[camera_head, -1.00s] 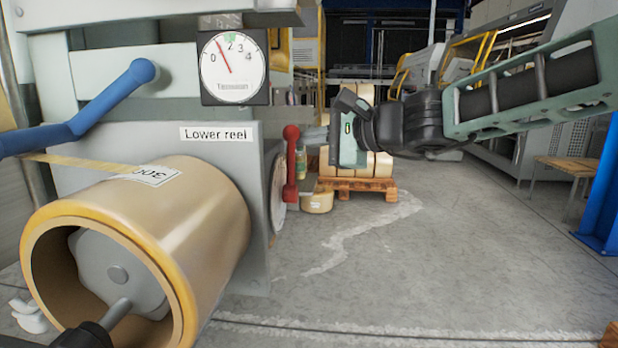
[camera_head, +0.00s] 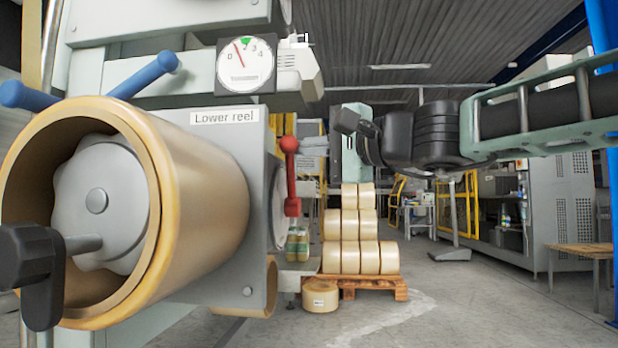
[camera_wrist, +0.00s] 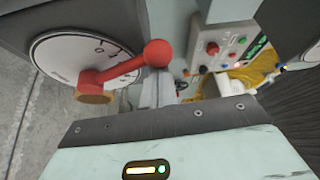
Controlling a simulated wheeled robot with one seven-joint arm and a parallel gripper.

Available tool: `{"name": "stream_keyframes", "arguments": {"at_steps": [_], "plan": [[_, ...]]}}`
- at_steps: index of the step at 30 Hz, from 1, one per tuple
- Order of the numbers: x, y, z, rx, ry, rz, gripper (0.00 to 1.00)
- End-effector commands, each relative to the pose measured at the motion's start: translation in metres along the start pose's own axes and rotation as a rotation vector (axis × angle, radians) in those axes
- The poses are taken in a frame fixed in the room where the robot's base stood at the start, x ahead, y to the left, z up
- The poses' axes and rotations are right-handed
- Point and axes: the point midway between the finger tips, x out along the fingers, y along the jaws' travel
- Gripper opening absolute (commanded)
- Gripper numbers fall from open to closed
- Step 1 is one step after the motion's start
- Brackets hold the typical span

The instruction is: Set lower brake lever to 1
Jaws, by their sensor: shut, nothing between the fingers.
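The lower brake lever is a red lever (camera_head: 291,175) with a ball knob, on the right side of the grey "Lower reel" housing (camera_head: 225,150). In the head view its knob is at the top and the arm hangs down. The wrist view shows the lever (camera_wrist: 125,69) across a white numbered dial (camera_wrist: 70,58); which number it marks is not clear. My gripper (camera_head: 308,146) is shut and empty, just right of the knob. In the wrist view its fingertips (camera_wrist: 155,85) lie behind the knob; I cannot tell whether they touch.
A tension gauge (camera_head: 246,65) above the housing has its needle between 0 and 2. A large tape reel (camera_head: 190,200) and a blue bar (camera_head: 145,77) are at left. Stacked rolls (camera_head: 360,257) stand on a pallet (camera_head: 375,283) behind.

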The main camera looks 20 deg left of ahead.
Motion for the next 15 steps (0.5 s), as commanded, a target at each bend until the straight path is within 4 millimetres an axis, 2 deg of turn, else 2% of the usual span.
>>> {"name": "stream_keyframes", "arguments": {"at_steps": [1,15], "plan": [[-0.0010,0.0046,0.0045,-0.003,-0.003,-0.003,0.00],[-0.0057,0.0024,0.0131,0.003,-0.004,0.001,0.00]]}}
